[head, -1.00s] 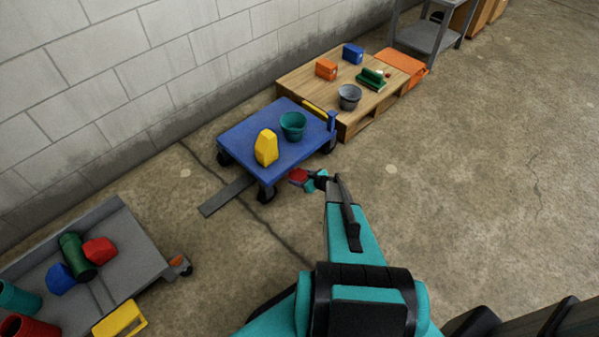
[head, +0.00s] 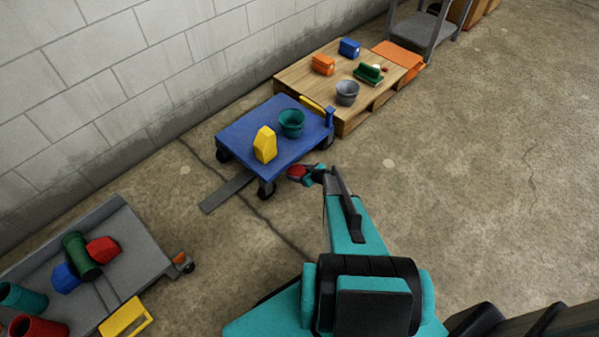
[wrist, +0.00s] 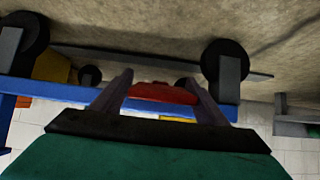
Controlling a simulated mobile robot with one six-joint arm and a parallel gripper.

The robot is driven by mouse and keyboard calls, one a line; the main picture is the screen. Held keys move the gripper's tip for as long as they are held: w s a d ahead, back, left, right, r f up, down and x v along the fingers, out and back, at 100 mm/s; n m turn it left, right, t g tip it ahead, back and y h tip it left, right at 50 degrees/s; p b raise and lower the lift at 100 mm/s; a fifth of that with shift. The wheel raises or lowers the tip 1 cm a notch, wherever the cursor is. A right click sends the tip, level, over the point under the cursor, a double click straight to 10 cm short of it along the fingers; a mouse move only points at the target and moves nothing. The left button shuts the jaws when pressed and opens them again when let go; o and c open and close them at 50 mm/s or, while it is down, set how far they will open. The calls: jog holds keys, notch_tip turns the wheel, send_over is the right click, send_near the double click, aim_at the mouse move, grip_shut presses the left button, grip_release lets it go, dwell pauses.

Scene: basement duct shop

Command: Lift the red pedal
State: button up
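The red pedal (head: 296,172) is at the near right side of the blue cart (head: 240,150), low by a black wheel. In the wrist view the red pedal (wrist: 163,93) spans the gap between my two fingers. My gripper (wrist: 160,88) is open, its dark fingers wide apart, one on each side of the pedal. I cannot tell whether either finger touches it. In the head view my gripper (head: 312,175) reaches the pedal from the right, and its tips are small and partly hidden there.
A yellow block (head: 264,145) and a teal bucket (head: 291,123) stand on the cart. A wooden pallet (head: 300,80) with several items is behind it. A grey cart (head: 135,240) with several parts is at lower left. The floor to the right is clear.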

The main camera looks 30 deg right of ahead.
jog(key=o, duration=0.3)
jog(key=shift+w+d, duration=0.1)
jog(key=shift+w, duration=0.05)
jog(key=shift+s+r, duration=0.35)
jog(key=shift+s, duration=0.35)
jog(key=v, duration=1.2)
jog(key=shift+d+r+p, duration=0.1)
jog(key=shift+r+p, duration=0.1)
jog(key=shift+p, duration=0.15)
